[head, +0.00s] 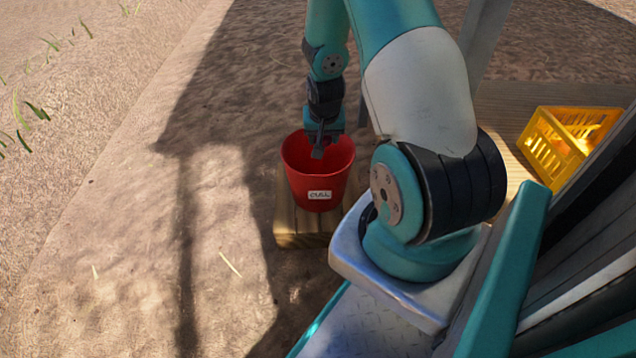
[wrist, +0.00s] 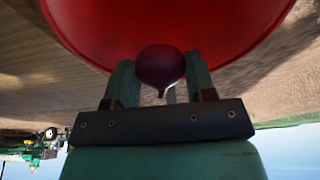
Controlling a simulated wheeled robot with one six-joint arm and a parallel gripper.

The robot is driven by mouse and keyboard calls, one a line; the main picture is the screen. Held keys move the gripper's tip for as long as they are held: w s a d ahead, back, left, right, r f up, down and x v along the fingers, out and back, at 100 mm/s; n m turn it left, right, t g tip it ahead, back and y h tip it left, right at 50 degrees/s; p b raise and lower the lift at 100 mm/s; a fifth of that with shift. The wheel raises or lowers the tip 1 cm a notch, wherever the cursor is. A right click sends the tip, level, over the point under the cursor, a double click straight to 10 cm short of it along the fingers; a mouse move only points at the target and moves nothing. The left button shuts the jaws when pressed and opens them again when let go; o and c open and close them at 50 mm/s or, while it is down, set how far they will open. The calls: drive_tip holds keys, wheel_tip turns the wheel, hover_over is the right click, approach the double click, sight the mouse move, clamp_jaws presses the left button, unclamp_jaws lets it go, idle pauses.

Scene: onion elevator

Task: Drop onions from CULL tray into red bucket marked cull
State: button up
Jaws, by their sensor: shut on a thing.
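The red bucket (head: 318,178) with a white CULL label stands upright on a wooden block in the head view. Its red wall and inside also fill the top of the wrist view (wrist: 100,25). My gripper (head: 318,150) points down at the bucket's mouth in the head view. In the wrist view my gripper (wrist: 160,85) is shut on a dark red onion (wrist: 160,67), held between the two fingertips in front of the bucket opening. The onion is hard to make out in the head view. The CULL tray cannot be identified for certain.
A yellow crate (head: 548,150) with orange-lit contents stands on a wooden surface at the right. The wooden block (head: 300,240) under the bucket rests on sandy ground. The ground left of the bucket is clear, with a long shadow across it.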

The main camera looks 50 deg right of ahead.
drive_tip(key=shift+f+b, duration=0.3)
drive_tip(key=shift+f, duration=0.35)
drive_tip(key=o, duration=1)
drive_tip(key=shift+r, duration=0.2)
drive_tip(key=p+v, duration=0.9)
drive_tip(key=v, duration=0.8)
